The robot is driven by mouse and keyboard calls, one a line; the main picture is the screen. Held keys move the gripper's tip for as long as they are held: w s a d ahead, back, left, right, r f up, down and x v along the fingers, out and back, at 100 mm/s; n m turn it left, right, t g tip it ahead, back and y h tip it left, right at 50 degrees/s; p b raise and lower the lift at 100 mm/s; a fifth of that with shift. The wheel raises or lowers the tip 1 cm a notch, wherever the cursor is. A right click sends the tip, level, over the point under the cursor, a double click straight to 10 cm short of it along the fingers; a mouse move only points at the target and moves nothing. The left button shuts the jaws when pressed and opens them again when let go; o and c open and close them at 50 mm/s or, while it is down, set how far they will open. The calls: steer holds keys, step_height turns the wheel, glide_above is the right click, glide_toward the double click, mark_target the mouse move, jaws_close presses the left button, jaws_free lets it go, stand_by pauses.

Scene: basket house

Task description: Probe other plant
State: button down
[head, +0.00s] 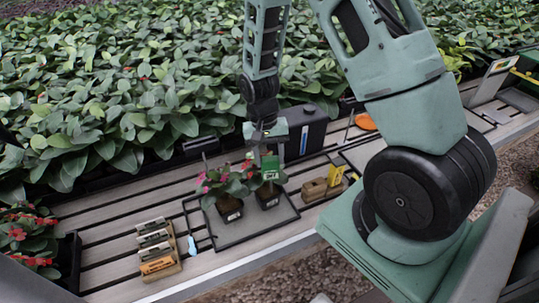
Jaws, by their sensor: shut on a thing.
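Two small plants in dark pots stand side by side on a dark tray (245,235). The left potted plant (229,207) has pink flowers, and the right potted plant (267,198) has green leaves with a little pink. My gripper (268,148) is above the right plant, pointing down. It is shut on a green probe meter (271,168) held upright over that plant. The meter's lower end is lost among the leaves, so I cannot tell whether it touches the soil.
A wooden block with several labelled pieces (156,250) and a blue-tipped tool (192,245) lie left of the tray. A black container (305,130) stands behind. A wooden block with a yellow piece (322,189) and an orange disc (366,122) are right. Dense foliage fills the back.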

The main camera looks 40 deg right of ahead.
mark_target(269, 170)
steer(key=shift+f+b, duration=0.9)
steer(key=shift+f, duration=0.85)
steer(key=shift+f+b, duration=0.95)
steer(key=shift+f, duration=0.25)
steer(key=shift+w+a, duration=0.1)
stand_by(0.6)
steer(key=shift+w+a+r+p, duration=0.1)
steer(key=shift+a+r+p, duration=0.05)
steer(key=shift+r+p, duration=3.8)
steer(key=shift+r+b, duration=0.35)
steer(key=shift+b, duration=0.1)
